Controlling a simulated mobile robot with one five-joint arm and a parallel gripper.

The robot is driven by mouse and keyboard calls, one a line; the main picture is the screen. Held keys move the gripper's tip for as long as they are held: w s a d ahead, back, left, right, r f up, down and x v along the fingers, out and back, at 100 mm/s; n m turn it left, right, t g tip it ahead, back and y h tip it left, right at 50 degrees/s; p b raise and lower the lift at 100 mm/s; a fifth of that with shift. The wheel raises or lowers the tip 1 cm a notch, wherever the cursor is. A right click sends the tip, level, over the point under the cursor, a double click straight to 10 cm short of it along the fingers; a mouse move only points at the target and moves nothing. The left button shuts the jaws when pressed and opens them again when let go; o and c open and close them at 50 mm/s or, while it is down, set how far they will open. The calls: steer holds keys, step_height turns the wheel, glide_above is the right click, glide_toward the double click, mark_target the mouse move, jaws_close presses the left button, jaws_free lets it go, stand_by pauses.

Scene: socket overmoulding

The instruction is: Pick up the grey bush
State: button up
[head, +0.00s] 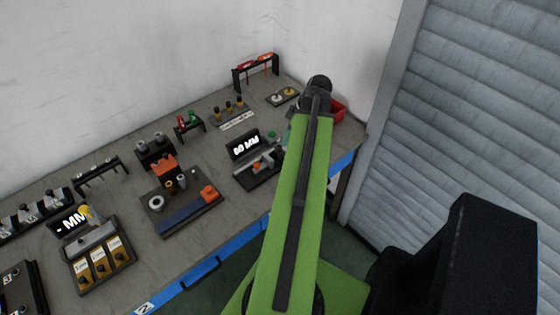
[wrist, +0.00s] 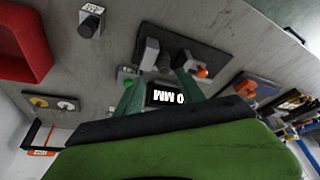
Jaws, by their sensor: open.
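Several grey pieces could be the grey bush; I cannot tell which one is meant. In the head view a pale grey ring (head: 157,202) and a small grey cylinder (head: 182,182) sit on a dark tray (head: 180,228), with an orange ring (head: 170,187) between them. Two more grey cylinders (head: 150,142) stand on a black holder behind that tray. My gripper (wrist: 158,76) is open, its two green fingers apart in the wrist view, near the measuring device with the MM display (wrist: 168,96). I see nothing held between them. In the head view my arm mostly hides the gripper.
A red bin (head: 338,108) stands at the bench's right end; it also shows in the wrist view (wrist: 22,40). A rack with red-handled tools (head: 256,68) stands at the back. Fixtures crowd the bench's left. A wall and shutter (head: 490,100) bound the space.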

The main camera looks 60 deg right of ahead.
mark_target(279, 146)
steer(key=shift+w+f, duration=0.15)
steer(key=shift+f, duration=0.1)
steer(key=b+x, duration=0.4)
steer(key=x, duration=0.1)
steer(key=shift+w+a+f+b, duration=0.15)
steer(key=shift+a+b, duration=0.15)
steer(key=shift+a, duration=0.15)
steer(key=shift+r, duration=0.2)
jaws_close()
